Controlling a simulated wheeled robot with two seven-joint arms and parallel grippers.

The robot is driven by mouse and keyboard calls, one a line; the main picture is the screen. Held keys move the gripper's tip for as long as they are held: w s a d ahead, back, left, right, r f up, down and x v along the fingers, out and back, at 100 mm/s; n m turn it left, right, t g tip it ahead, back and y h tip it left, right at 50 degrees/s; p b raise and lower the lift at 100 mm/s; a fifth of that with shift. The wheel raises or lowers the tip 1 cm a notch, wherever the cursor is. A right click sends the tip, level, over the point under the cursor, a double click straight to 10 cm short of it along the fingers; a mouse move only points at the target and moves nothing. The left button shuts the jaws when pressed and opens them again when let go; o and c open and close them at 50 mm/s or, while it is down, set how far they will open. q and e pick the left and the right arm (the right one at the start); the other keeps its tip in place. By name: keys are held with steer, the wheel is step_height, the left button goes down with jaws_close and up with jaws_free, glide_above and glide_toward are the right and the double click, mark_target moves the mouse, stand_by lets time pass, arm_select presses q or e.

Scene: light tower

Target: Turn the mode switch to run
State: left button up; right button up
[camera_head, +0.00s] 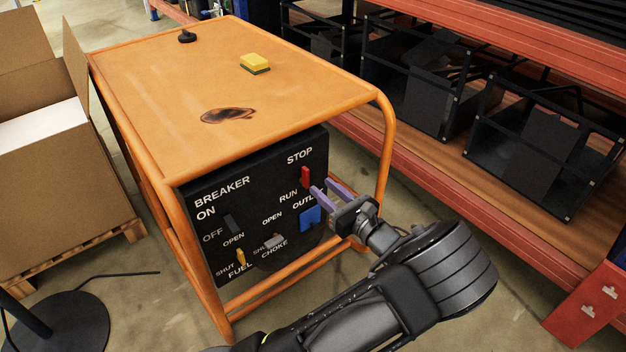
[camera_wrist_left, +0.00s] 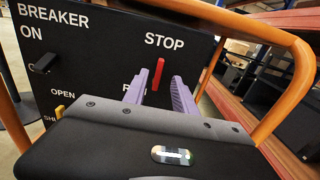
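The mode switch is a red lever (camera_head: 306,176) on the black control panel (camera_head: 262,185), between the STOP label above and the RUN label below. It stands near upright, its upper end toward STOP. My left gripper (camera_head: 325,188) is open, its two purple fingers pointing at the panel just right of the lever in the head view. In the left wrist view the red lever (camera_wrist_left: 158,74) shows between and beyond the open fingers (camera_wrist_left: 158,80); I cannot tell whether they touch it. The RUN label is partly hidden there. My right gripper is not in view.
The panel sits in an orange tubular frame (camera_head: 388,140), whose post is close right of my gripper. A blue outlet cover (camera_head: 311,216), choke knob (camera_head: 273,241), breaker lever (camera_head: 232,224) and yellow fuel lever (camera_head: 241,258) are nearby. A sponge (camera_head: 255,63) lies on top.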

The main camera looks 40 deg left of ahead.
mark_target(308, 175)
arm_select(q)
steer(key=b+x, duration=0.1)
steer(key=x, duration=0.4)
steer(key=shift+w+a, duration=0.1)
steer(key=shift+a, duration=0.2)
steer(key=shift+c, duration=0.5)
jaws_close()
